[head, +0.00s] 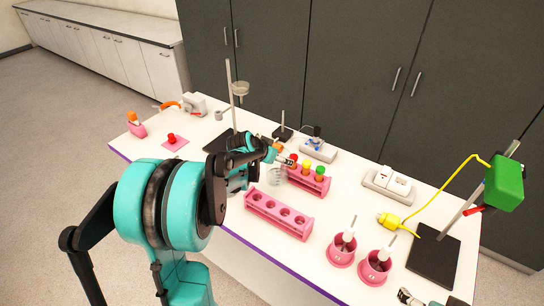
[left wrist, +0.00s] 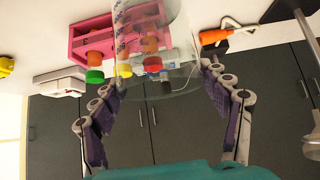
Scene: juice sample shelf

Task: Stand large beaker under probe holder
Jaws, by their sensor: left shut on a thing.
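The large clear beaker (left wrist: 185,78) is between the purple-padded fingers of my left gripper (left wrist: 165,98), which is shut on it. In the head view the beaker (head: 276,176) shows beside the pink rack of capped tubes, partly hidden by my left gripper (head: 272,156). I cannot tell whether its base touches the table. A small stand with a black base (head: 283,133) and thin rod, likely the probe holder, is behind the gripper; an orange part (left wrist: 222,35) shows near a dark base in the left wrist view. A grey tip (head: 408,297) at the bottom edge may be my right gripper.
The pink tube rack (head: 308,183) is close right of the beaker, and an empty pink rack (head: 278,216) is in front. A white device (head: 318,151) stands behind. A tall stand (head: 231,95) with a ring rises at the left. Two pink cups (head: 342,250) stand at front right.

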